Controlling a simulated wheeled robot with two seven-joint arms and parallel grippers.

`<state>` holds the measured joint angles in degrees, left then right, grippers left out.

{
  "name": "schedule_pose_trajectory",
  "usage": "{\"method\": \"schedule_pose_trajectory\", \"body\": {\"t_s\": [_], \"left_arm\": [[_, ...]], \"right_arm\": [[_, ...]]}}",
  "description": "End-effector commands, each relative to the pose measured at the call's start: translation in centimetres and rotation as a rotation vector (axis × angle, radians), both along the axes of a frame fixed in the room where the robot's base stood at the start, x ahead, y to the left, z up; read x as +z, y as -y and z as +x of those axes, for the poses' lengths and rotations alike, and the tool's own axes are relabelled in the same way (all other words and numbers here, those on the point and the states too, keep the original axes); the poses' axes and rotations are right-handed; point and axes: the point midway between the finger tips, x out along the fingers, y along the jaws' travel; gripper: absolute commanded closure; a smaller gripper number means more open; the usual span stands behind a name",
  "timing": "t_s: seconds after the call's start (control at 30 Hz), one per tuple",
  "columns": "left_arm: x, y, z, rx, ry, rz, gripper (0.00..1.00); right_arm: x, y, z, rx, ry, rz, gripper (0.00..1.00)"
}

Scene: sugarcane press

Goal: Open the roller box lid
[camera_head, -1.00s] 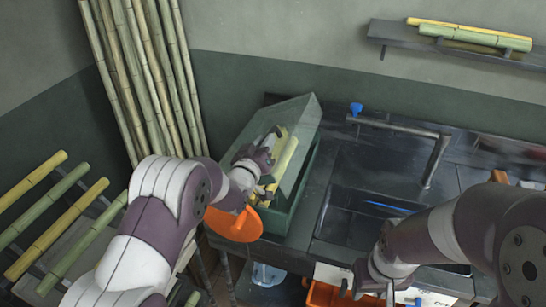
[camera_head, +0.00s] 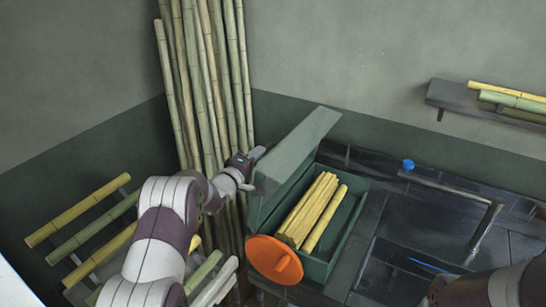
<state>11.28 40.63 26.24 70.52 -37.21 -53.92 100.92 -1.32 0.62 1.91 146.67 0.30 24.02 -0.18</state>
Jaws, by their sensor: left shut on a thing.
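The green roller box (camera_head: 350,205) stands on the dark counter with its top open. Several yellow cane pieces (camera_head: 312,208) lie in it. The grey-green lid (camera_head: 303,143) is swung up and leans over the box's left side. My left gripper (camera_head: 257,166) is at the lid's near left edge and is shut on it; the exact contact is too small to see. An orange disc (camera_head: 273,260) is on the box's front. My right gripper is out of the picture; only part of my right arm shows at the bottom right.
Tall cane stalks (camera_head: 207,90) stand in the corner behind my left gripper. A rack with cane pieces (camera_head: 80,208) is at the left. A sink (camera_head: 400,270) with a faucet (camera_head: 487,222) is to the right of the box. A wall shelf (camera_head: 455,100) holds more cane.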

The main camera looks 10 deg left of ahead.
Motion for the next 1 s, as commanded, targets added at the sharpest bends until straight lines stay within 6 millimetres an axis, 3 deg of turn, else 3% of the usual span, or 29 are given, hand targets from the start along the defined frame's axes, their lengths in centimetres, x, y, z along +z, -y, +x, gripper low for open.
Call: {"method": "schedule_pose_trajectory", "body": {"t_s": [0.13, 0.4, 1.0], "left_arm": [[-0.6, -2.0, 0.6, 0.003, -0.034, -0.086, 1.0], [-1.5, -4.0, 1.2, 0.002, -0.069, -0.188, 1.0], [-2.1, -4.5, 1.4, 0.0, -0.084, -0.22, 1.0]], "right_arm": [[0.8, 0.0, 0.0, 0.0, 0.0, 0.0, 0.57], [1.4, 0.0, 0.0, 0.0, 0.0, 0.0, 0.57], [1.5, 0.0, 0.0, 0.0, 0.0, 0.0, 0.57]]}}
